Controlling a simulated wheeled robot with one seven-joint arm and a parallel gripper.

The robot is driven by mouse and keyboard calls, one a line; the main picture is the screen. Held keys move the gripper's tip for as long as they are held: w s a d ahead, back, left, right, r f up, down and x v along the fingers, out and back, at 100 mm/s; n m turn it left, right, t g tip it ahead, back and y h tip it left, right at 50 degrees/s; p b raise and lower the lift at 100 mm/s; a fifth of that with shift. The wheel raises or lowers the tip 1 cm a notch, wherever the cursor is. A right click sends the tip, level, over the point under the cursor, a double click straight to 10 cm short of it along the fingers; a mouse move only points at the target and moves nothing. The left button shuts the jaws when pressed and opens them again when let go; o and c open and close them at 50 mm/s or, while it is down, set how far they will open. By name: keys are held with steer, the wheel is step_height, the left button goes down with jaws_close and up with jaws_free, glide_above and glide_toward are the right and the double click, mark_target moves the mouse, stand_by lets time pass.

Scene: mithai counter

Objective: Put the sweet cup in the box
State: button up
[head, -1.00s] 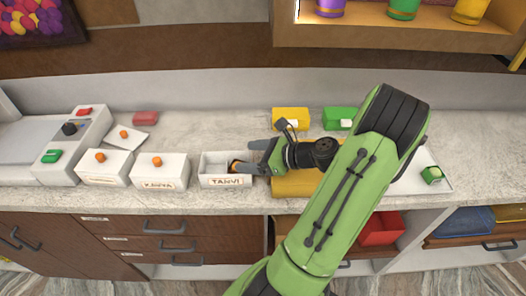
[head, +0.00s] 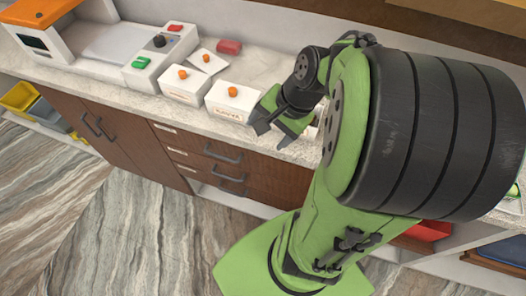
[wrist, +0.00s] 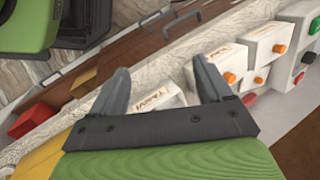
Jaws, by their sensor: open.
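The white open box labelled TANVI shows between my fingers in the wrist view (wrist: 155,96). In the head view my arm covers almost all of it. My gripper (wrist: 158,92) is open, with its two fingers spread and nothing seen held between them. In the head view my gripper (head: 265,122) is over the counter's front edge, just right of the KAVYA box. I cannot make out the sweet cup now; the inside of the TANVI box is hidden.
The white KAVYA box (head: 236,103) and another white box (head: 181,86), each with an orange knob, stand left of my gripper. Drawers (head: 205,160) are below the counter.

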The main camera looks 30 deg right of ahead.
steer(key=s+a+r+n+t+h, duration=0.1)
steer(key=s+a+r+n, duration=0.5)
steer(key=n, duration=0.7)
steer(key=s+a+h, duration=0.1)
steer(key=s, duration=0.1)
steer(key=shift+s+r+t+h, duration=0.25)
steer(key=shift+s+t+h, duration=0.05)
steer(key=shift+t, duration=0.1)
steer(key=shift+a, duration=0.1)
